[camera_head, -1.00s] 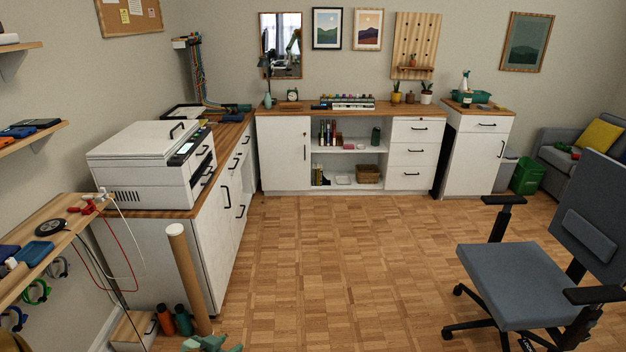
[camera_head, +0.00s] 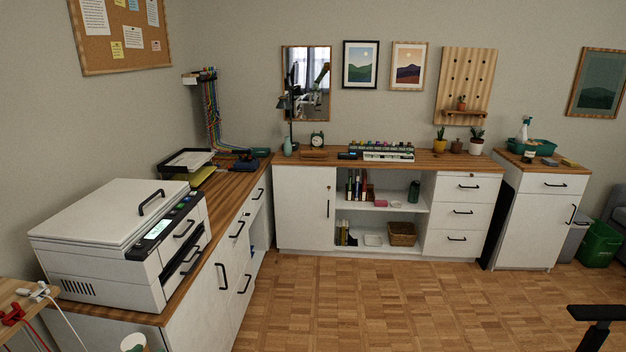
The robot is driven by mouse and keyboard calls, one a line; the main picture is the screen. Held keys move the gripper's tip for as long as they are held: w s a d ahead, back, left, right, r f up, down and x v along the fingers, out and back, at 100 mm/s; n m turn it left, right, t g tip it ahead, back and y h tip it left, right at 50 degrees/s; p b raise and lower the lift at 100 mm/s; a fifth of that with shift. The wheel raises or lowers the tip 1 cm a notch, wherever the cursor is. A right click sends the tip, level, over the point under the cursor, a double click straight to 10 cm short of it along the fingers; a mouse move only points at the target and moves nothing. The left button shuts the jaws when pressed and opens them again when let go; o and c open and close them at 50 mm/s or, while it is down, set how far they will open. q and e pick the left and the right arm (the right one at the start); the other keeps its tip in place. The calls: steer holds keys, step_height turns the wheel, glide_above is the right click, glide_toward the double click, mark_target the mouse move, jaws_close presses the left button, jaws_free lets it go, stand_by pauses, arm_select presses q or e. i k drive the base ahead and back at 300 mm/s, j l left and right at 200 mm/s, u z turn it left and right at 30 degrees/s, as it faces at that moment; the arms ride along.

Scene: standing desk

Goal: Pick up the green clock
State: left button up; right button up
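The green clock (camera_head: 317,140) is small, with a round pale face and a dark green casing. It stands upright on the wooden top of the far white cabinet, below the mirror, and is still well ahead of me. A brown object lies just in front of it, and a pale teal vase stands to its left. Neither of my grippers shows in the head view.
A white printer (camera_head: 120,235) stands on the left counter. The far cabinet (camera_head: 305,205) spans the back wall, with a colourful rack (camera_head: 381,152) on top. The wooden floor (camera_head: 390,305) ahead is clear. A chair armrest (camera_head: 597,313) shows at the lower right.

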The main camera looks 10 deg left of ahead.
mark_target(320, 138)
steer(key=i, duration=5.75)
steer(key=j+u, duration=0.05)
steer(key=j, duration=0.1)
